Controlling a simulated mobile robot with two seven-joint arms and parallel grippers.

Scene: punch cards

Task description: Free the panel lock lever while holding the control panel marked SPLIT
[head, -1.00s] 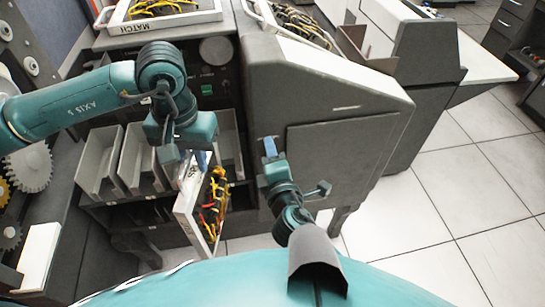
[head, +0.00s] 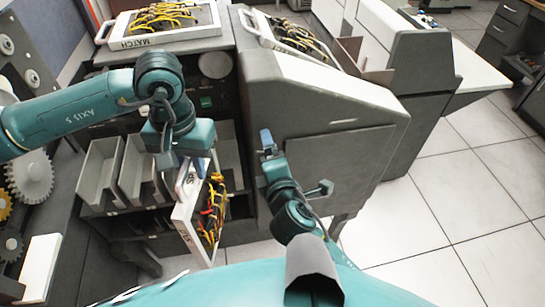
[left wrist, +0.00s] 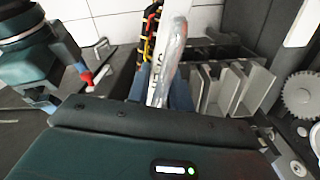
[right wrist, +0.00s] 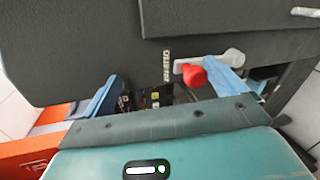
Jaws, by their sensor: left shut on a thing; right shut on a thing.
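The control panel (head: 186,222), a white frame with red, yellow and black wires, hangs tilted below my left gripper (head: 188,165). That gripper is shut on its upper edge. The panel's label is mostly covered, so I cannot read it whole. The panel's pale edge also shows between the fingers in the left wrist view (left wrist: 172,45). My right gripper (head: 267,141) is at the grey machine's lower left side. In the right wrist view the lock lever (right wrist: 232,56), pale with a red knob (right wrist: 193,75), lies by the right-hand blue finger.
The grey machine (head: 335,95) stands right of the panel. Grey bins (head: 100,170) sit on a shelf to the left, and gears (head: 30,178) are at the far left. A panel marked MATCH (head: 170,38) lies on top behind. The tiled floor at right is clear.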

